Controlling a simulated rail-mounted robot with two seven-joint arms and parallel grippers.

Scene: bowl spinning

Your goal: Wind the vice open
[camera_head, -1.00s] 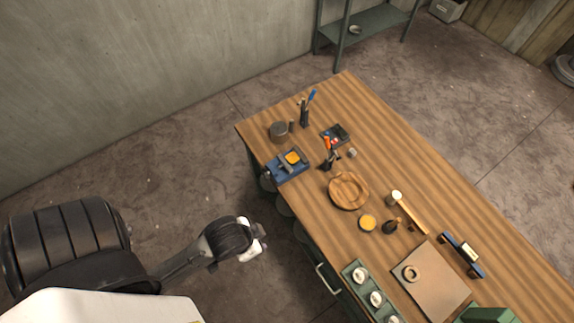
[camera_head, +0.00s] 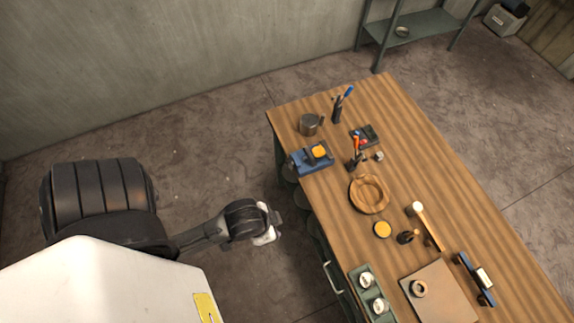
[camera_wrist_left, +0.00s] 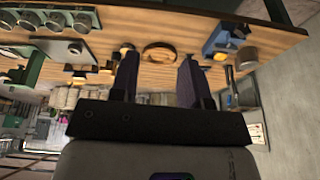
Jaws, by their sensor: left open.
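The blue vice (camera_head: 304,163) sits at the left edge of the wooden workbench (camera_head: 395,100), with a round yellow-orange piece (camera_head: 319,151) on its top. It also shows in the left wrist view (camera_wrist_left: 216,42), near the upper right. Its handle is too small to make out clearly. My left gripper (camera_head: 272,222) is off the bench's left side, below the vice in the head view and apart from it. In the left wrist view its two dark fingers (camera_wrist_left: 157,62) stand wide apart with nothing held between them. My right gripper is not in view.
Near the vice stand a metal mug (camera_head: 309,125), a pen holder (camera_head: 338,108) and a small dark tray (camera_head: 365,135). A wooden bowl (camera_head: 369,194), a mallet (camera_head: 428,222) and a green cup rack (camera_head: 362,286) lie farther along. The floor beside the bench is clear.

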